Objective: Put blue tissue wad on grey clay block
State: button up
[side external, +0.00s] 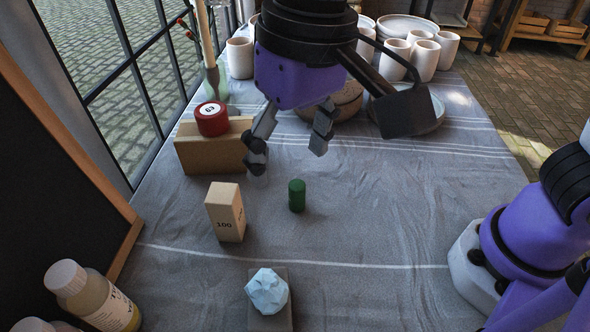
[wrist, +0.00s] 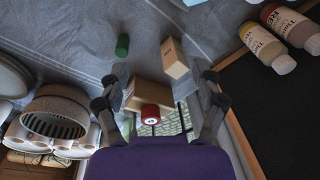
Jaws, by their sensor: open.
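The pale blue, crumpled tissue wad (side external: 267,291) rests on top of the grey clay block (side external: 284,317) at the front of the table in the side external view. The wad hides most of the block's top. My gripper (side external: 288,148) is open and empty, above the table well behind the wad and block. Its fingers point down, apart from both. In the wrist view, my gripper (wrist: 163,100) shows its two fingers spread. A small pale patch shows at that view's top edge, too cut off to identify surely.
A green cylinder (side external: 297,195) and an upright wooden block marked 100 (side external: 225,212) stand mid-table. A red cylinder (side external: 212,118) sits on a wooden block (side external: 211,151) at left. Bottles (side external: 92,297) stand front left; cups (side external: 424,60) and bowls at the back. The right-centre cloth is clear.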

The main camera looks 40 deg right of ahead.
jog(key=s+d+f+t, duration=0.1)
jog(key=d+t, duration=0.1)
jog(key=d, duration=0.9)
jog(key=d+f+t, duration=0.1)
jog(key=d+t, duration=0.1)
jog(key=d, duration=0.9)
jog(key=shift+s+f+t+h, duration=0.3)
jog(key=shift+s+t+h, duration=0.05)
jog(key=shift+t+h, duration=0.05)
